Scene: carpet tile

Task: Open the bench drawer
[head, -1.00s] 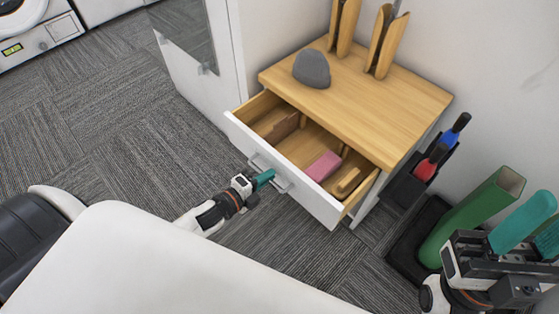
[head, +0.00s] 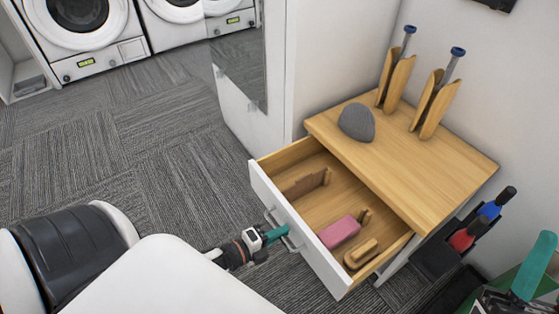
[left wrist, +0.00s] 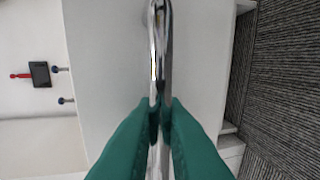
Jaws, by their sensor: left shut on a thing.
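The bench drawer (head: 300,228) has a white front and stands well out from the wooden-topped bench (head: 400,160). Inside it lie a pink block (head: 339,233) and brown wooden pieces. My left gripper (head: 275,235) is at the metal bar handle (head: 284,230) on the drawer front. In the left wrist view, its green fingers (left wrist: 160,115) are closed around the handle (left wrist: 160,50). My right gripper (head: 530,285) is partly in view at the lower right corner, away from the drawer; one green finger shows, and its opening is unclear.
A grey rounded stone-like object (head: 357,122) and two wooden holders (head: 396,82) stand on the bench top. A rack with red and blue handled tools (head: 462,240) is at the right. White washing machines (head: 85,35) stand at the back left. Carpet (head: 165,165) left of the drawer is clear.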

